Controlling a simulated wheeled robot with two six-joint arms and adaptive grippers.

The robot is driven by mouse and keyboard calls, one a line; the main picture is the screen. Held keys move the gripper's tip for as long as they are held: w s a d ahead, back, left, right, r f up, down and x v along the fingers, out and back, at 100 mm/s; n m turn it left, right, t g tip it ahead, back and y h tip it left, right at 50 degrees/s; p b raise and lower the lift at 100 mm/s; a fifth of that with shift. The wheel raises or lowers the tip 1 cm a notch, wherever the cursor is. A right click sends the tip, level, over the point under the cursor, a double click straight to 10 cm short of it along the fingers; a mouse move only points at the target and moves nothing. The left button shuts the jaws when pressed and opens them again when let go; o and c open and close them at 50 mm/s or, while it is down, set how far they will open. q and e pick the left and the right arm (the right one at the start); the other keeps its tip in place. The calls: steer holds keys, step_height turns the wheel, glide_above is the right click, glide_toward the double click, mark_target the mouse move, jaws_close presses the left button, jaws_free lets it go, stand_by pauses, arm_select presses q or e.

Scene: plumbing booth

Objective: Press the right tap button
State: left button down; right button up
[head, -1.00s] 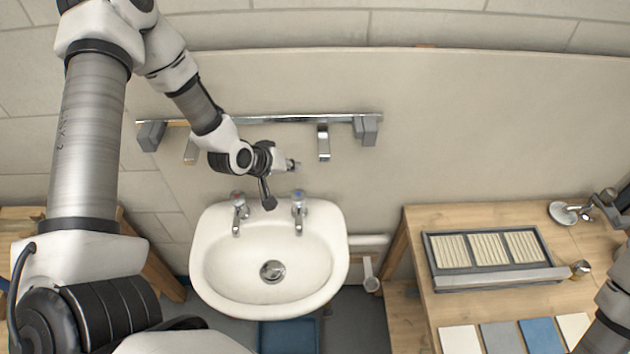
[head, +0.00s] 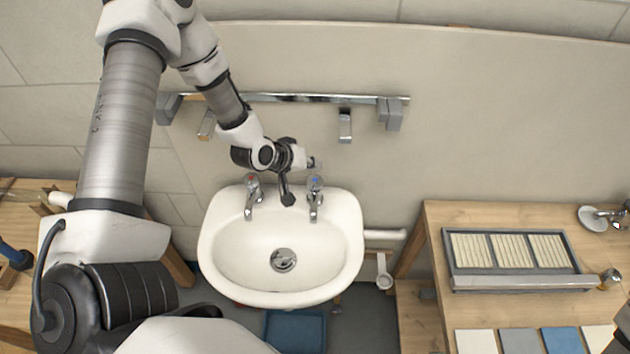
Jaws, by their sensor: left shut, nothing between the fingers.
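The white sink (head: 232,262) is mounted against the wall and has two chrome taps. The right tap (head: 315,200) has a button top with a blue mark. The left tap (head: 252,198) has a red mark on top. My left gripper (head: 287,198) is shut and empty. It points down over the sink's back rim, between the taps and just left of the right tap.
A chrome rail (head: 300,97) with grey end blocks runs along the wall above the sink. A wooden workbench (head: 430,215) on the right holds a framed tray (head: 520,283) and several coloured tiles.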

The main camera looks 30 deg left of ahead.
mark_target(319, 177)
arm_select(q)
steer(key=shift+f+b, duration=0.65)
steer(key=shift+f, duration=0.6)
arm_select(e)
steer(key=shift+f, duration=1.15)
arm_select(q)
steer(key=shift+f+b, duration=0.4)
arm_select(e)
steer(key=shift+f, duration=0.4)
arm_select(q)
steer(key=shift+f+b, duration=0.65)
steer(key=shift+f, duration=0.05)
arm_select(e)
steer(key=shift+f, duration=0.65)
arm_select(q)
steer(key=shift+r, duration=0.15)
arm_select(e)
steer(key=shift+r, duration=0.15)
arm_select(q)
steer(key=shift+r+p, duration=0.95)
steer(key=shift+r, duration=0.05)
arm_select(e)
steer(key=shift+r, duration=0.8)
arm_select(q)
step_height(319, 177, up, 5)
steer(key=p, duration=0.4)
steer(key=shift+r, duration=0.1)
arm_select(e)
step_height(319, 177, up, 4)
steer(key=shift+r, duration=0.1)
